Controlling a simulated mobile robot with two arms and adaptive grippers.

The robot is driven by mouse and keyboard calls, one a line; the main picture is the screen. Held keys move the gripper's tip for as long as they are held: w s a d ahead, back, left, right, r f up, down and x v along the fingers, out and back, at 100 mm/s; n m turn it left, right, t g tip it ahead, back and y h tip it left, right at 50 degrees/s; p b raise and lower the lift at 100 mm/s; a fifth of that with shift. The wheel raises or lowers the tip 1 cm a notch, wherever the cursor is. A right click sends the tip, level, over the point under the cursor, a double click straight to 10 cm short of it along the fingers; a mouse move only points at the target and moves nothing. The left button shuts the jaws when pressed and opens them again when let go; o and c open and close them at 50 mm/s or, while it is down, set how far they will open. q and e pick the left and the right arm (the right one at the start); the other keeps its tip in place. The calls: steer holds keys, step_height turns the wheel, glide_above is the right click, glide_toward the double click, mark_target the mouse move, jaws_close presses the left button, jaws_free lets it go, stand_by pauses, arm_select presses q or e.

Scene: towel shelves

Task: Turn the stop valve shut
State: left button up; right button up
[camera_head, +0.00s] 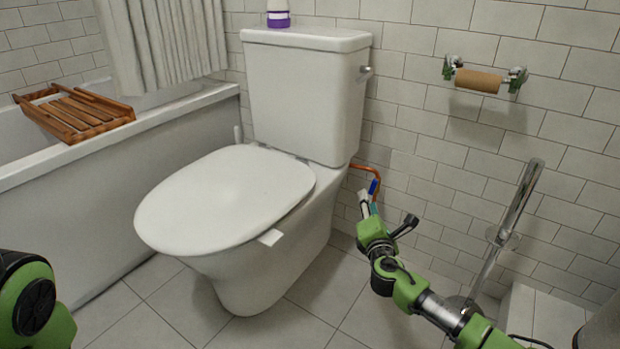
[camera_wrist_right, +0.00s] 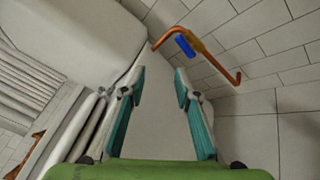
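The stop valve has a blue handle (camera_head: 374,187) on a copper pipe (camera_head: 362,169) by the wall, right of the toilet. In the right wrist view the blue handle (camera_wrist_right: 184,45) sits beside a brass body (camera_wrist_right: 196,42) on the bent copper pipe (camera_wrist_right: 223,69). My right gripper (camera_head: 368,201) is close to the valve and partly overlaps it in the head view. In the wrist view its fingers (camera_wrist_right: 160,78) are spread and empty, with the handle beyond the tips, up and to the right. My left gripper is out of view; only a green part of my left arm shows.
The toilet (camera_head: 225,200) stands just left of the valve, its lid down. A paper holder with a cardboard roll (camera_head: 478,80) is on the tiled wall. A metal stand (camera_head: 505,225) rises right of my right arm. A bathtub (camera_head: 110,190) with a wooden rack (camera_head: 75,112) is at left.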

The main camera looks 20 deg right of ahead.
steer(key=s+a+r+t+y, duration=0.1)
steer(key=a+r+y, duration=0.4)
steer(key=a+r, duration=0.2)
steer(key=s+a+r+t+y, duration=0.1)
steer(key=a+r+y, duration=0.4)
steer(key=a, duration=0.5)
step_height(320, 180, up, 2)
steer(key=shift+s+a+y, duration=0.3)
steer(key=shift+s+a, duration=0.05)
steer(key=shift+s, duration=0.4)
